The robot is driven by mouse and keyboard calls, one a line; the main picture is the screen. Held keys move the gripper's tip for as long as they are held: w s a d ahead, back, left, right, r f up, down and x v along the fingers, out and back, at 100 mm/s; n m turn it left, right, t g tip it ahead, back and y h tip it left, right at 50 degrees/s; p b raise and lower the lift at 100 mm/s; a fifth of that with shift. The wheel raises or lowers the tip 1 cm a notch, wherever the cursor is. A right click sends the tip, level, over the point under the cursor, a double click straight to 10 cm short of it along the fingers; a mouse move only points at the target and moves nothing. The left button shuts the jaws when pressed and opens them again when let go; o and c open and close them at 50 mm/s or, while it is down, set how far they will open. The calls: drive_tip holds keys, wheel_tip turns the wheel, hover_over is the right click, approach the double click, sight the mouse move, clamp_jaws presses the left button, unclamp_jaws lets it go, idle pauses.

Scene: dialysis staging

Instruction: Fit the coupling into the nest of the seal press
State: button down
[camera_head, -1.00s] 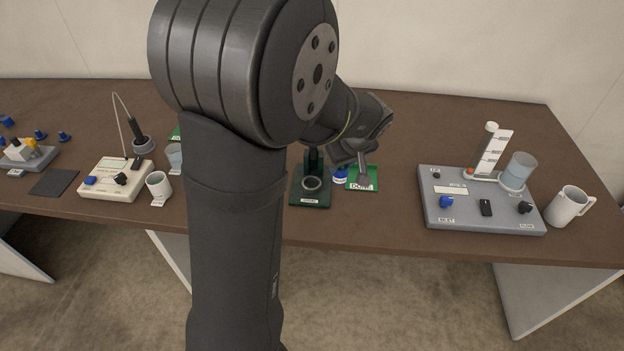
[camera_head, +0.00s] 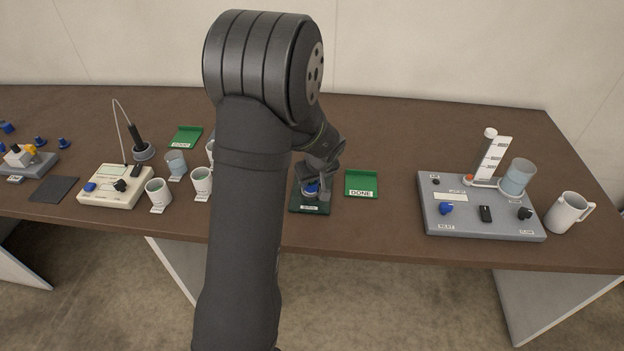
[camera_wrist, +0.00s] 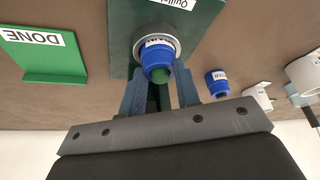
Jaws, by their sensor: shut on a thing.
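The coupling is a blue cap-like piece with a white label (camera_wrist: 158,57). It also shows in the head view (camera_head: 311,188). My gripper (camera_wrist: 160,70) is shut on it, one finger on each side; the gripper appears in the head view (camera_head: 319,184) above the press. The dark green seal press (camera_head: 311,208) has a light ring-shaped nest (camera_wrist: 140,45), seen in the wrist view. The coupling overlaps the ring and looks roughly centred on it. I cannot tell whether it is seated or just above. My forearm and gripper hide much of the press.
The green DONE tray (camera_head: 361,180) is empty, right of the press. Another blue labelled piece (camera_wrist: 217,82) stands apart. White cups (camera_head: 202,180) and a cream meter (camera_head: 115,188) lie left. A grey control panel (camera_head: 480,215) and mug (camera_head: 567,211) stand right.

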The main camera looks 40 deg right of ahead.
drive_tip(key=shift+f, duration=0.1)
drive_tip(key=c, duration=1.1)
unclamp_jaws()
drive_tip(key=v, duration=1.2)
drive_tip(key=shift+s, duration=0.1)
